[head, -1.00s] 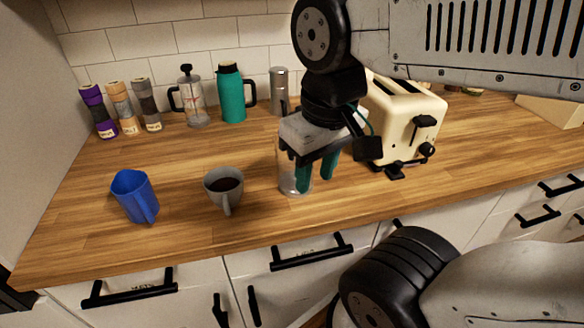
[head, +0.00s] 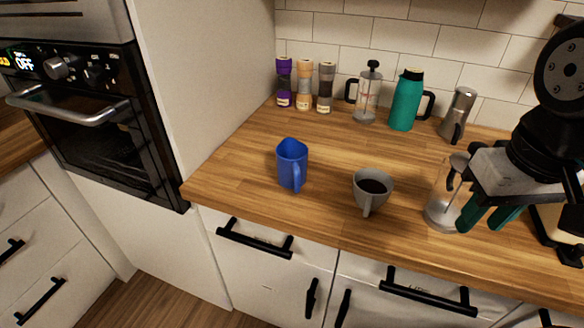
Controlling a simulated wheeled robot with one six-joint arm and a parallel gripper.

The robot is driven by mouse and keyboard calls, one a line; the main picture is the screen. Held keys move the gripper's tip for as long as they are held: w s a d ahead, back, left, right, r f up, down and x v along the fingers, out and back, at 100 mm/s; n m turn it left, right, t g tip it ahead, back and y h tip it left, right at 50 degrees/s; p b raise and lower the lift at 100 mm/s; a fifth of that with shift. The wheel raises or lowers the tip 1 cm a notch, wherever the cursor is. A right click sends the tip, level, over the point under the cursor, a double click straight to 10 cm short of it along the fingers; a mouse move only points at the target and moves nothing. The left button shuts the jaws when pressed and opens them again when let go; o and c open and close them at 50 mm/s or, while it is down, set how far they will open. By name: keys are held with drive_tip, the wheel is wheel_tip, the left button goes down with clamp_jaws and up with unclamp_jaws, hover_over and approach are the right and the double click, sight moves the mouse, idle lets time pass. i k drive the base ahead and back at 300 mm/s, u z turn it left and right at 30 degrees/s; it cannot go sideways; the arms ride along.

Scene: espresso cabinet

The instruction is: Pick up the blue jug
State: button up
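The blue jug (head: 291,164) stands upright on the wooden counter near its left end, with its handle facing the front. My gripper (head: 488,218) is at the right of the view, well to the right of the jug, pointing down. Its two green fingers are apart, with no object seen held between them. A clear glass vessel (head: 441,208) stands just left of the fingers, partly hidden by my gripper; I cannot tell whether they touch.
A grey cup of dark liquid (head: 372,190) stands between the jug and my gripper. Spice jars (head: 304,87), a French press (head: 366,96), a teal flask (head: 405,101) and a moka pot (head: 457,114) line the back. A tall cabinet side (head: 203,70) and oven (head: 85,110) are left.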

sight(291, 155)
drive_tip(key=k, duration=0.5)
drive_tip(key=u, duration=2)
drive_tip(key=i, duration=1)
drive_tip(key=z, duration=2.7)
